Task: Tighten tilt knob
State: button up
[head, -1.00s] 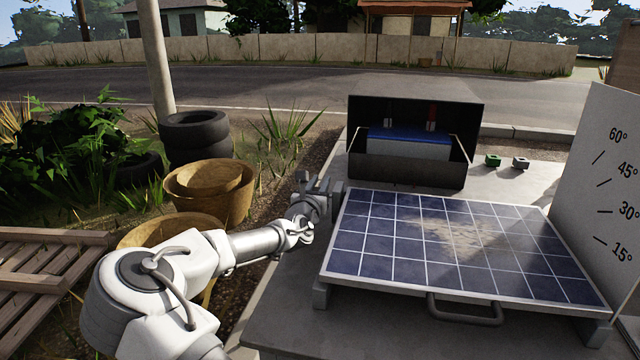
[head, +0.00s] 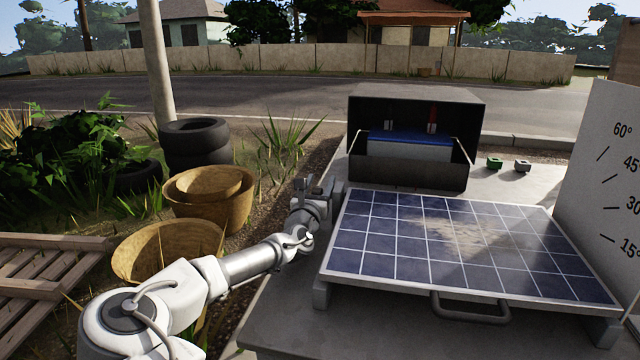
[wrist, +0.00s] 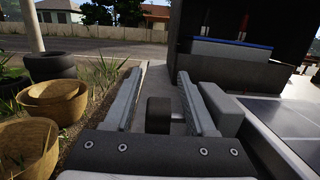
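The dark round tilt knob (wrist: 158,112) is between the two fingers of my gripper (wrist: 158,95) in the wrist view. The fingers are apart, with a gap visible on each side of the knob. In the head view my gripper (head: 314,187) is at the far left corner of the solar panel (head: 440,240), and the knob is hard to make out there. The blue gridded panel lies at a low tilt on its frame. An angle board (head: 600,170) marked 15° to 60° stands at the right.
An open dark box (head: 408,176) holding a blue-topped battery (head: 408,148) stands behind the panel.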

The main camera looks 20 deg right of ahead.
jog(key=p+v, duration=0.3)
jog(key=v, duration=0.9)
